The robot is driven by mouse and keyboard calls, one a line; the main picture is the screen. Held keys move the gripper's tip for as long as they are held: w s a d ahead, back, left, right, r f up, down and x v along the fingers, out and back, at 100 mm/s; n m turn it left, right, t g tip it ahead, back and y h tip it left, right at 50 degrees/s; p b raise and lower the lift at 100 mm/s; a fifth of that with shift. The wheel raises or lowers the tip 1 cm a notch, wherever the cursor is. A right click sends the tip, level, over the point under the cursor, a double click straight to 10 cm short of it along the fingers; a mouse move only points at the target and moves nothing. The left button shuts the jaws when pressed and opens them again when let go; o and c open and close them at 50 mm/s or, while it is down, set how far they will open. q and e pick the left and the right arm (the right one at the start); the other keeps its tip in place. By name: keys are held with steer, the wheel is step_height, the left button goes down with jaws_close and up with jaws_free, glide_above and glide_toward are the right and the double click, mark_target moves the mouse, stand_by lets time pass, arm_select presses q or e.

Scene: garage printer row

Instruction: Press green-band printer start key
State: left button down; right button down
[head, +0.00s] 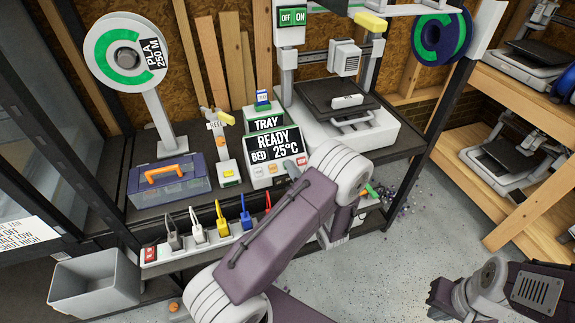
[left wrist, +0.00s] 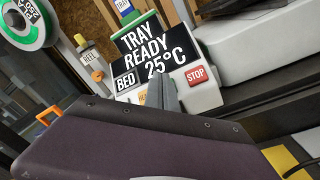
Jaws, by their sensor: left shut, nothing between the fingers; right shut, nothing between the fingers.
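The printer's control panel (head: 273,150) has green trim and a dark screen reading READY, BED 25°C. Below the screen is a row of keys, with a red STOP key (head: 301,161) at the right end; STOP also shows in the left wrist view (left wrist: 197,75). My left gripper (head: 292,170) is shut and empty, its grey tip in front of the key row just left of STOP. My right gripper (head: 438,298) is shut and empty at the lower right, away from the panel.
The open-frame printer (head: 345,125) stands right of the panel. A power strip (head: 150,254) with plugs runs along the front edge. A grey bin (head: 95,285) sits lower left.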

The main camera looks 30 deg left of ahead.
arm_select(q)
steer(key=shift+f, duration=0.1)
stand_by(0.7)
steer(key=shift+w+a+f, duration=0.2)
steer(key=shift+a, duration=0.05)
